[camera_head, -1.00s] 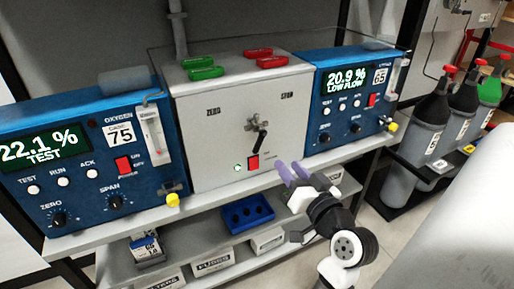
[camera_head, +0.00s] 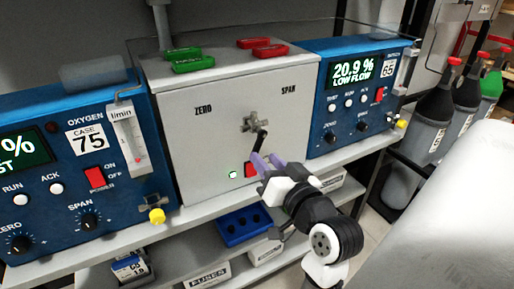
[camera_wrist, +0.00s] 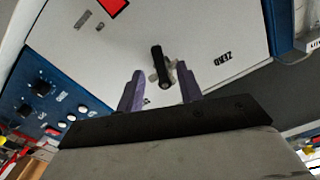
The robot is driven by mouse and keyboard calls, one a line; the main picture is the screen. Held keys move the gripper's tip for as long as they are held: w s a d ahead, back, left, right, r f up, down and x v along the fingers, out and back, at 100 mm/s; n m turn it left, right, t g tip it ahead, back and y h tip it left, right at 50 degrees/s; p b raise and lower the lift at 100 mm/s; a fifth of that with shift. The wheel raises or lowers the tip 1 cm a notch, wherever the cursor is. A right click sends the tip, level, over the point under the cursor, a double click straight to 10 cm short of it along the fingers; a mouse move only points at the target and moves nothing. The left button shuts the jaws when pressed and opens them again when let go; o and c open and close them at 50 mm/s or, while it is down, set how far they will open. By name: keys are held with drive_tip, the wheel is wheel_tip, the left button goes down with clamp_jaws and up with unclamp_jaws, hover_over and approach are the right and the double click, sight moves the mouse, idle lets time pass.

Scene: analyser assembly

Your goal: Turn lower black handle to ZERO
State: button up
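A black handle (camera_head: 262,139) sits on the front of a grey box (camera_head: 190,155), below a metal cross-shaped fitting (camera_head: 250,122). In the head view it slants downward, and its lower end is close to my fingertips. A ZERO label (camera_head: 203,109) is at the upper left of the panel and a SPAN label (camera_head: 288,90) at the upper right. My gripper (camera_head: 268,162) has purple fingers and is open in front of the handle. In the wrist view the handle (camera_wrist: 159,66) shows between the spread fingers (camera_wrist: 160,88). I cannot tell whether they touch it.
Blue analysers stand left (camera_head: 90,200) and right (camera_head: 340,110) of the box. A red switch (camera_head: 250,171) and a lit green light (camera_head: 233,175) are below the handle. A shelf with a blue tray (camera_head: 243,224) lies underneath. Gas cylinders (camera_head: 432,125) stand at right.

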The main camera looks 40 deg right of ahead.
sight(257, 150)
drive_tip(key=x, duration=0.5)
drive_tip(key=shift+w+d, duration=0.1)
drive_tip(key=shift+p, duration=0.3)
clamp_jaws()
